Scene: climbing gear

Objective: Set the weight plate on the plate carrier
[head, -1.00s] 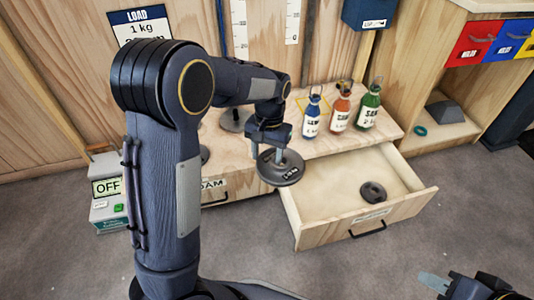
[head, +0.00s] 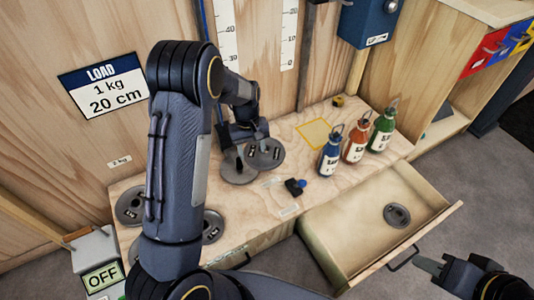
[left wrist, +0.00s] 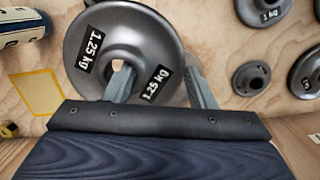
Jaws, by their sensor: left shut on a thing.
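The weight plate (head: 268,155) is a grey disc with dark labels, held by my left gripper (head: 257,140) above the wooden tabletop. In the left wrist view the plate (left wrist: 115,22) reads 1.25 kg. One finger of the left gripper (left wrist: 162,88) is at its centre hole and the other is by its rim. A grey round base (head: 236,168), seemingly the plate carrier, stands just left of the held plate and partly behind it. My arm hides its upper part, and I cannot tell whether they touch. My right gripper (head: 430,266) is at the lower right, apart from everything; its jaw opening is unclear.
Blue (head: 329,158), orange (head: 356,146) and green (head: 382,133) bottles stand right of the plate. A yellow square outline (head: 314,132) marks the tabletop. A small black, blue-knobbed object (head: 295,187) lies in front. An open drawer (head: 345,240) holds another plate (head: 397,215). More plates (head: 130,206) lie left.

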